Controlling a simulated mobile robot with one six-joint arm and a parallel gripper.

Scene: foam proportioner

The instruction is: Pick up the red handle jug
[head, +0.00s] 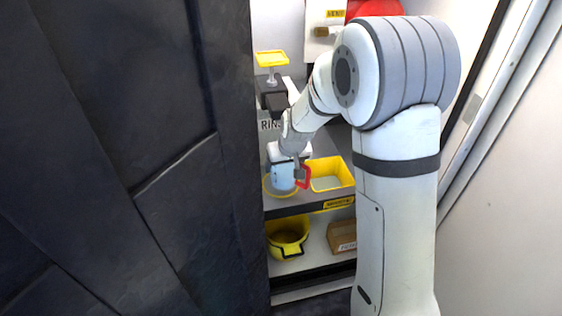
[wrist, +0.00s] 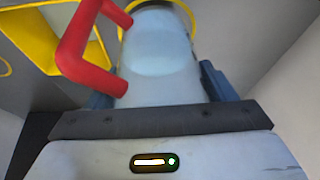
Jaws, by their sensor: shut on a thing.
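The jug (head: 283,175) is pale blue and see-through, with a red handle (head: 303,178) on its right side. It stands upright at the yellow round dish (head: 268,190) on the shelf; I cannot tell whether it touches the dish. My gripper (head: 289,158) is over the jug from above, shut on it. In the wrist view the jug (wrist: 160,55) lies between the blue-grey fingers of my gripper (wrist: 157,88), and the red handle (wrist: 75,50) sticks out to the left, outside the fingers. The gripper body hides the jug's near end.
A yellow tray (head: 347,181) stands right of the jug. A yellow bucket (head: 285,252) and a cardboard box (head: 342,236) are on the lower shelf. A yellow-topped fixture (head: 271,59) rises behind. A dark panel (head: 130,150) closes off the left.

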